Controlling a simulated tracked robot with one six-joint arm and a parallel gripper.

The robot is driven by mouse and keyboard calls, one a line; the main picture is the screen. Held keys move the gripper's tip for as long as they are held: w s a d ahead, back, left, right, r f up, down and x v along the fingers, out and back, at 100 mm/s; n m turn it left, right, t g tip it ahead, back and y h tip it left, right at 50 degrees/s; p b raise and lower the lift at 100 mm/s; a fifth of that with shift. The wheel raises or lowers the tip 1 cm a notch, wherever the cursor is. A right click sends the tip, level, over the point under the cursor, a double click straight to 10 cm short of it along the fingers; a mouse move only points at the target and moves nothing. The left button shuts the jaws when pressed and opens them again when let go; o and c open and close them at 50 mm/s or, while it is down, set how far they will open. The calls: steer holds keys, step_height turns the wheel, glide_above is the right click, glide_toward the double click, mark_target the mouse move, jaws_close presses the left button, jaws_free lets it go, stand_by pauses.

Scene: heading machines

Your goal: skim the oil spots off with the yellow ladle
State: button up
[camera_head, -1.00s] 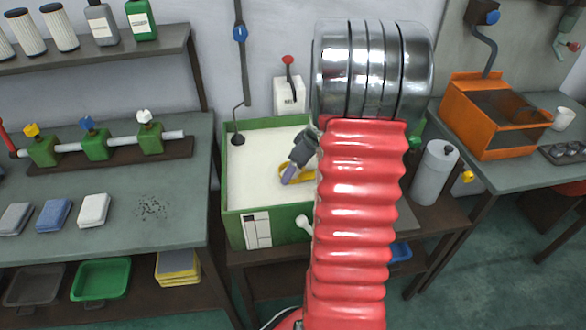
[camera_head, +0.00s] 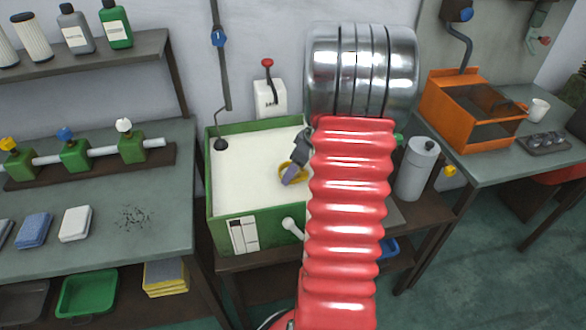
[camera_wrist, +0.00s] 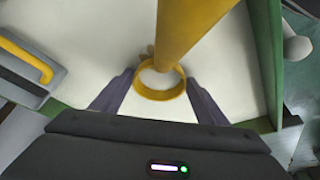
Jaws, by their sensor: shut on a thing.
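The yellow ladle is in my gripper (camera_head: 290,176), whose purple fingers sit on either side of it. In the wrist view its yellow shaft (camera_wrist: 190,30) and a yellow ring (camera_wrist: 160,92) show between the fingers; in the head view a small yellow part (camera_head: 298,168) shows beside them. The green tank (camera_head: 262,229) holds pale, milky liquid (camera_head: 245,175), and my gripper is over its right part. A small brownish spot (camera_wrist: 149,50) shows beside the shaft in the wrist view, possibly oil. My red arm hides the tank's right side. I cannot tell whether the ladle touches the liquid.
A dark rod with a round end (camera_head: 220,143) hangs at the tank's back left corner. A white box with a red-knobbed lever (camera_head: 269,98) stands behind. A grey cylinder (camera_head: 417,170) stands right of the tank. A grey thing with a yellow bar (camera_wrist: 25,68) shows in the wrist view.

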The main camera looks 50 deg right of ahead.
steer(key=shift+s+d, duration=1.55)
steer(key=shift+d, duration=0.7)
step_height(320, 180, up, 12)
stand_by(0.9)
stand_by(0.9)
